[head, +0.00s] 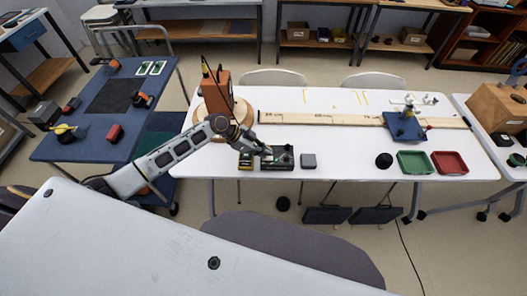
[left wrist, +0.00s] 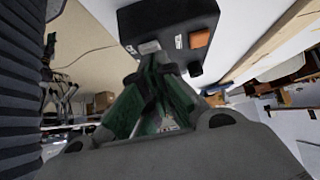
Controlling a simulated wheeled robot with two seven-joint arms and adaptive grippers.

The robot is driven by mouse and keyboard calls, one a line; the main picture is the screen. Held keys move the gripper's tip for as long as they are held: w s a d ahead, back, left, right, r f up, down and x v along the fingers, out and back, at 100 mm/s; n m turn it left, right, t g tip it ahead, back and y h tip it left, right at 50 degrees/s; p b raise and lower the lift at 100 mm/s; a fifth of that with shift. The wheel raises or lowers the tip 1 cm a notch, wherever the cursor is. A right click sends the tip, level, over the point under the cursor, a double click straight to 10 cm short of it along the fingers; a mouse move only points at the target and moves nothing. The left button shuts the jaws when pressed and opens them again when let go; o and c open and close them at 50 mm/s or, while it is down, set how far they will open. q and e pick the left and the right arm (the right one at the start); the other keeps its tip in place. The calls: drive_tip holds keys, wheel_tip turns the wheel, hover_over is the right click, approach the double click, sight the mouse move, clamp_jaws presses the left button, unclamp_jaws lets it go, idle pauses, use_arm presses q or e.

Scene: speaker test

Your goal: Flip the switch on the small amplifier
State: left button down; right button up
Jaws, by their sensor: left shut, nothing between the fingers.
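A black box with an orange switch (left wrist: 200,38) and small white labels fills the top of the left wrist view; I take it for the small amplifier (left wrist: 150,18). In the head view a dark box, probably this amplifier (head: 284,161), lies near the front edge of the white table. My left gripper (head: 266,151) is at its left back part. In the left wrist view the green-padded fingers of the gripper (left wrist: 158,60) are shut and empty, their tips close to the box's near edge, to the left of the switch. I cannot tell whether they touch it. My right gripper does not show.
A brown wooden speaker-like box (head: 216,92) stands behind my forearm. Green (head: 414,163) and red (head: 450,163) trays lie further right.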

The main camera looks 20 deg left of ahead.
use_arm(q)
drive_tip(key=shift+f+b, duration=0.3)
drive_tip(key=shift+a, duration=0.1)
drive_tip(key=shift+d+r, duration=0.1)
drive_tip(key=shift+d, duration=0.1)
drive_tip(key=shift+w+d+r, duration=0.15)
drive_tip(key=shift+d+r, duration=0.05)
drive_tip(key=shift+d, duration=0.3)
drive_tip(key=shift+r, duration=0.1)
idle(0.4)
drive_tip(key=shift+d+r+p, duration=0.1)
drive_tip(key=shift+p, duration=0.25)
